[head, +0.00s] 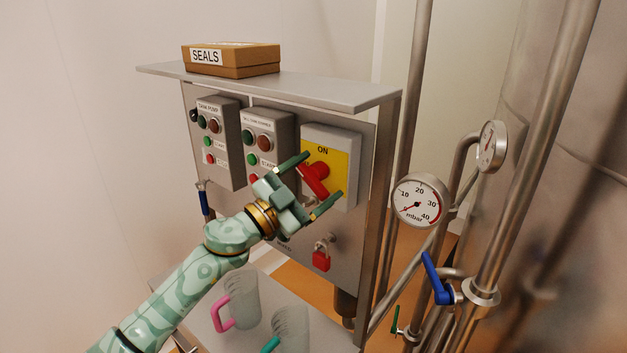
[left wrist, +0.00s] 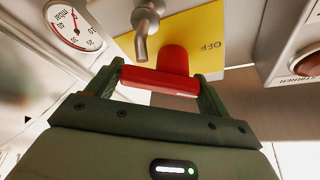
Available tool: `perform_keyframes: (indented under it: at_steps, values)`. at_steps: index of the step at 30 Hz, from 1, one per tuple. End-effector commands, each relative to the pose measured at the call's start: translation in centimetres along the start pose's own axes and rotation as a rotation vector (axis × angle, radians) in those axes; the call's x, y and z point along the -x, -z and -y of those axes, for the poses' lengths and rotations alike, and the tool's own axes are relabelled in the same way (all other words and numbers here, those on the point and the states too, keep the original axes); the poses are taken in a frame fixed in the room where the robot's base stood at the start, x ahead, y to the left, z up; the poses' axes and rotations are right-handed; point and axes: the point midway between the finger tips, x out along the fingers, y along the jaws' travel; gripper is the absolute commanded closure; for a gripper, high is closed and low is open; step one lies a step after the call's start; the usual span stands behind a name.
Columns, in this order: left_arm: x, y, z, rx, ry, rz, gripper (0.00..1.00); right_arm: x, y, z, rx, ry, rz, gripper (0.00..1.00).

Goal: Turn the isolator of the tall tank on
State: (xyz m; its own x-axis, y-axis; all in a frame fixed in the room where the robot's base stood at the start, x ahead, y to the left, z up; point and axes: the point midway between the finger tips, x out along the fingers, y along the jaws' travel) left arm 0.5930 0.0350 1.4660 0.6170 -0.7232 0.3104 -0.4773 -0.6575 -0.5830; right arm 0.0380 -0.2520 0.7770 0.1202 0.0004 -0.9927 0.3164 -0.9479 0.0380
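The isolator has a yellow plate (head: 340,173) marked ON at its top, on a grey box on the panel. Its red handle (head: 313,181) slants from upper left to lower right. My left gripper (head: 318,178) is at the handle, with its fingers spread wide, one beyond each end. In the left wrist view the red bar (left wrist: 160,80) lies crosswise between the fingertips, very close to both; firm contact cannot be told. An upside-down OFF label shows on the yellow plate (left wrist: 208,42) there. My right gripper is not in view.
A red padlock (head: 321,261) hangs below the isolator. Two button boxes (head: 217,143) (head: 267,145) are to its left. A pressure gauge (head: 420,199) and pipes stand at the right. A SEALS box (head: 231,60) sits on the top shelf. Jugs (head: 240,300) (head: 290,330) stand below.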

Motion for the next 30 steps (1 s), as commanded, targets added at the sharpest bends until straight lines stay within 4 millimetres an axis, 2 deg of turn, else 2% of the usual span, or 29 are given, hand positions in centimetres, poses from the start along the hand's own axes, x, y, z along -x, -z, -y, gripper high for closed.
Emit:
perform_keyframes:
  at_steps: [10,14,17,27,30]
  values:
    - [0.1,0.0,0.0,0.001,0.000,0.000,0.03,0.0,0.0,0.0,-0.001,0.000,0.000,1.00]
    - [1.2,-0.1,0.0,0.000,0.000,0.001,0.03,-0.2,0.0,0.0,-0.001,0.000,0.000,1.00]
    - [3.2,-0.2,-0.1,-0.001,-0.001,0.002,0.03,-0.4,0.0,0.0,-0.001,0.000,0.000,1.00]
    - [12.4,-0.4,-0.3,0.001,-0.002,0.003,0.03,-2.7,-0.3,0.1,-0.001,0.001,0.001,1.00]
    - [14.3,-0.3,-0.3,0.001,-0.002,0.003,0.03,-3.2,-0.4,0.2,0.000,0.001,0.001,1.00]
